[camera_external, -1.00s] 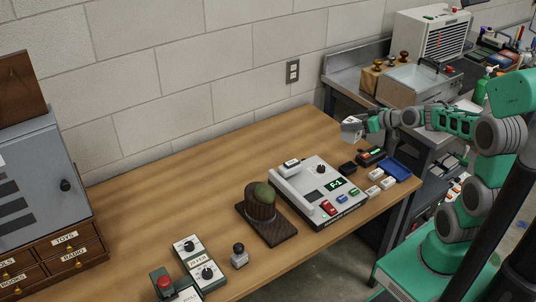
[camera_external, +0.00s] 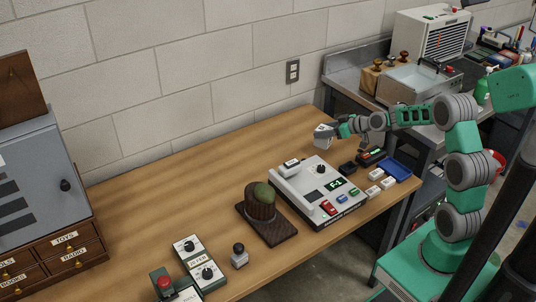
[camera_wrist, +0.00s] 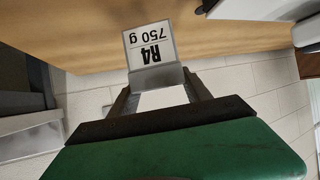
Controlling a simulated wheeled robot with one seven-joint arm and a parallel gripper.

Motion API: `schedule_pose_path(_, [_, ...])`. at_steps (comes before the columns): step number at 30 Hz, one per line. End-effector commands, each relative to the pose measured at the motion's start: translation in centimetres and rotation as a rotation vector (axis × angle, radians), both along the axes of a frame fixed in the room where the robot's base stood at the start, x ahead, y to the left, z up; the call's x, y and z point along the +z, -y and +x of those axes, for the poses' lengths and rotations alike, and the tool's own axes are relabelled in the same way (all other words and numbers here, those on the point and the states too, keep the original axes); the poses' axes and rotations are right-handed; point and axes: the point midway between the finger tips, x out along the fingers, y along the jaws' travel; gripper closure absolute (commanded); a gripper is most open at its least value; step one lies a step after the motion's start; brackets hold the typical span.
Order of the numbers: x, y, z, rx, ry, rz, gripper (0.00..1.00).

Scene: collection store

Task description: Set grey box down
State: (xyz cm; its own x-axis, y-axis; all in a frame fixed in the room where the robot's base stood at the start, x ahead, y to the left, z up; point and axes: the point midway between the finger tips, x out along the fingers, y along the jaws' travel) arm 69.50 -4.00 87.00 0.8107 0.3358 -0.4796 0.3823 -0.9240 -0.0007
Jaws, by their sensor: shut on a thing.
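The grey box (camera_external: 323,136) is a small block with a white label on its face. The box is over the far right part of the wooden table (camera_external: 220,155), behind the white console. I cannot tell whether its underside touches the table.
A white console (camera_external: 305,184) with a display reading F-1 stands in front of the box. Small black and white blocks and a blue tray (camera_external: 396,169) lie to its right. A brown stand with a green-topped object (camera_external: 262,199) is left of the console.

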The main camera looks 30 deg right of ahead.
Motion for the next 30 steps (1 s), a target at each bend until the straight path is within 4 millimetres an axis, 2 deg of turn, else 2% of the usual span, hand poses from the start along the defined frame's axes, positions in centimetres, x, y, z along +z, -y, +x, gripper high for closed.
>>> schedule_pose_path(2, [-0.4,0.0,0.6,0.001,0.005,-0.001,1.00])
schedule_pose_path(8, [-3.2,0.0,0.6,0.000,0.004,0.000,1.00])
schedule_pose_path(19, [-3.8,0.1,0.6,0.000,0.007,-0.001,1.00])
schedule_pose_path(20, [-3.9,0.0,0.5,0.000,0.001,-0.001,0.41])
schedule_pose_path(27, [-3.9,0.0,0.5,-0.001,0.000,0.000,0.22])
schedule_pose_path(30, [-3.9,0.0,0.5,-0.001,0.000,0.000,0.22])
